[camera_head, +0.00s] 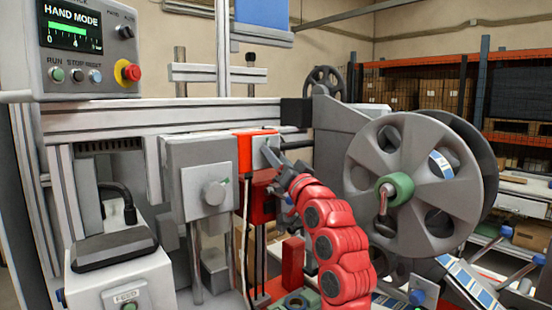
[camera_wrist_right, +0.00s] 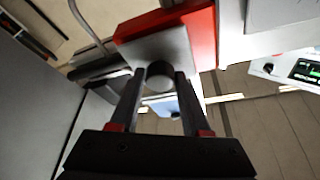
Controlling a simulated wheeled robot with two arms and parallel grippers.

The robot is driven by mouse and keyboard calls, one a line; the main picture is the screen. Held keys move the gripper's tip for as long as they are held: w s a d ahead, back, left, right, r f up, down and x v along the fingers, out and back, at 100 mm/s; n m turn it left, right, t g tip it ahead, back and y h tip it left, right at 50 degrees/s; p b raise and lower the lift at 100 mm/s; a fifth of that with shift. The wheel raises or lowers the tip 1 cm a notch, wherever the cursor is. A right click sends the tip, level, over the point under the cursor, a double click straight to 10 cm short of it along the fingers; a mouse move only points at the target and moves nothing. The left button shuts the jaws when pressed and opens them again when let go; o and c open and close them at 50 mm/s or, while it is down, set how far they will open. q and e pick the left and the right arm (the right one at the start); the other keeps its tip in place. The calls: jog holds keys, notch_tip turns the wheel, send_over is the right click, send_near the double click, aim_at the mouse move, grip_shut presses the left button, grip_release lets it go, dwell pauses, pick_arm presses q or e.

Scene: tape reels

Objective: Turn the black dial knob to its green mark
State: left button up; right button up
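My right gripper (camera_head: 268,156) reaches in from the right to the red block (camera_head: 245,150) on the machine's rail. In the right wrist view its two fingers (camera_wrist_right: 161,76) stand apart, one on each side of a dark round knob (camera_wrist_right: 160,77) on a pale grey plate (camera_wrist_right: 167,48). I cannot tell whether the fingers touch it. In the head view this knob is hidden by the gripper, and no green mark shows by it. A small black knob (camera_head: 125,31) sits on the control panel. My left gripper is not in view.
The control panel (camera_head: 85,50) reads HAND MODE. A grey box with a grey knob (camera_head: 213,192) stands left of the red block. A large grey reel (camera_head: 415,185) with a green hub stands close to the right of my arm. Shelves (camera_head: 440,95) stand behind.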

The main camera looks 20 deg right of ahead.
jog(key=o, duration=0.3)
jog(key=shift+o, duration=0.2)
jog(key=b+v, duration=0.1)
jog(key=v, duration=1.6)
jog(key=shift+s, duration=0.15)
jog(key=shift+f, duration=0.15)
